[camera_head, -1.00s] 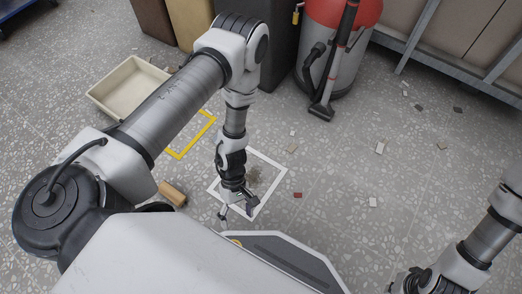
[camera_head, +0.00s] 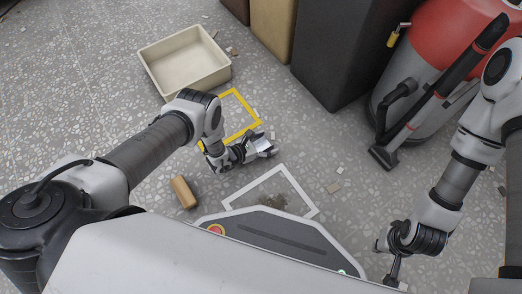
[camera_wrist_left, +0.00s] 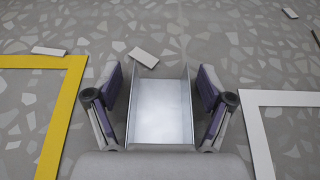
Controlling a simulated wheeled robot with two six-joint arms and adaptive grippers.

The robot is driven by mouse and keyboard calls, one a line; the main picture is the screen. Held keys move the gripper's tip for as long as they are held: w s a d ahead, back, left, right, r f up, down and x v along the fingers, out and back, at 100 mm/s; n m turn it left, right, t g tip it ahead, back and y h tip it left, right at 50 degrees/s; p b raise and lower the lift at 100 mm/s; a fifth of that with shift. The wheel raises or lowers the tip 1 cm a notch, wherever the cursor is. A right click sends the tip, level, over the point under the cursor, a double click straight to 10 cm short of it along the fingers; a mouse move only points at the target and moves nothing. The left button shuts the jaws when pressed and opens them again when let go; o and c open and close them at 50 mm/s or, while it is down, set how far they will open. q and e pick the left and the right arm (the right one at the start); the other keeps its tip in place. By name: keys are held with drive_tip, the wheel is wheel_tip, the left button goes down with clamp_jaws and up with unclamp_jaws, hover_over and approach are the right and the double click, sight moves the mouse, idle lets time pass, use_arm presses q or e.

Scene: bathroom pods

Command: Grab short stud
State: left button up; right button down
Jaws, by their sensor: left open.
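The short stud looks like a small shiny metal channel (camera_wrist_left: 162,108) with upright side walls, between the fingers in the left wrist view. It also shows as a grey metal piece (camera_head: 265,147) at the fingertips of my left gripper (camera_head: 252,151) in the head view. My left gripper (camera_wrist_left: 162,105) is open, with one finger on each side of the stud and a visible gap to each wall.
A yellow floor outline (camera_head: 256,109) and a white floor outline (camera_head: 306,196) lie either side of the stud. A tan block (camera_head: 183,192), a cream tray (camera_head: 150,67), a dark bin (camera_head: 333,60) and a red-grey vacuum (camera_head: 388,150) stand around. Small chips litter the floor.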

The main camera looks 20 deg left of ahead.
use_arm(q)
drive_tip(key=shift+w+d, duration=0.15)
drive_tip(key=c, duration=1.1)
drive_tip(key=shift+r, duration=0.1)
